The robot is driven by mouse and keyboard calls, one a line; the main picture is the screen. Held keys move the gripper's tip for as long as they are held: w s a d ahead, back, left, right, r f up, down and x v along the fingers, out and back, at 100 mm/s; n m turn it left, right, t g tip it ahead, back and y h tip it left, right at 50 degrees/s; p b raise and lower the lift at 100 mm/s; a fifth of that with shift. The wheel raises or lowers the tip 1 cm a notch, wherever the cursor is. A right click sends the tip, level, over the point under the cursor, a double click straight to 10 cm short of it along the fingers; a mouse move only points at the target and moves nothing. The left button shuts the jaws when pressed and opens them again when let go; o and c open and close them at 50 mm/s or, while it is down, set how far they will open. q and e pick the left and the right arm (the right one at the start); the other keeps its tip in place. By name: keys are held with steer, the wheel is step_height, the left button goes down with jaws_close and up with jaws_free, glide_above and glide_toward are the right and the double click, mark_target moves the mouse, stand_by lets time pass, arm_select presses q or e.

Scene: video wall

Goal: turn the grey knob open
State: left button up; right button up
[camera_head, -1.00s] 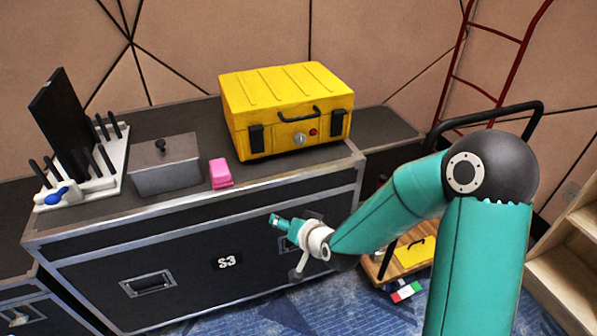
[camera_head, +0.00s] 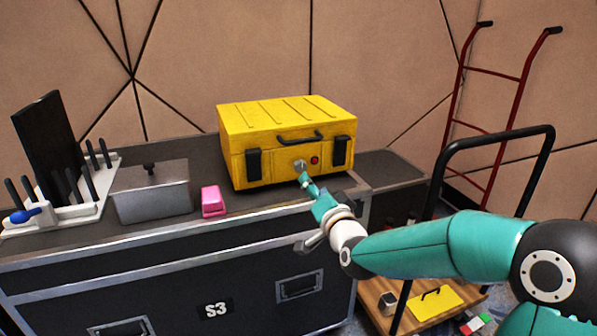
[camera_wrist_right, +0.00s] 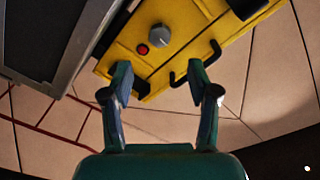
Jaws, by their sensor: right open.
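The grey knob (camera_head: 300,165) is on the front face of the yellow case (camera_head: 288,115), left of a small red button (camera_head: 315,160). My right gripper (camera_head: 305,181) is just in front of and below the knob in the head view. In the right wrist view the knob (camera_wrist_right: 160,36) lies beyond the two spread, empty fingers (camera_wrist_right: 162,80), apart from them. The red button (camera_wrist_right: 142,49) and the case's black handle (camera_wrist_right: 196,64) show there too. The left gripper is not in view.
The case stands on a black flight case (camera_head: 215,308) marked S3. A pink block (camera_head: 213,201), a grey lidded box (camera_head: 150,190) and a white rack (camera_head: 85,195) stand to its left. A red hand truck (camera_head: 490,110) and a black-handled cart (camera_head: 440,300) are at right.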

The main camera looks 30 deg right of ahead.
mark_target(301, 169)
steer(key=x, duration=1)
jaws_close()
steer(key=shift+a+f, duration=0.15)
steer(key=shift+f, duration=0.05)
steer(key=shift+r, duration=0.1)
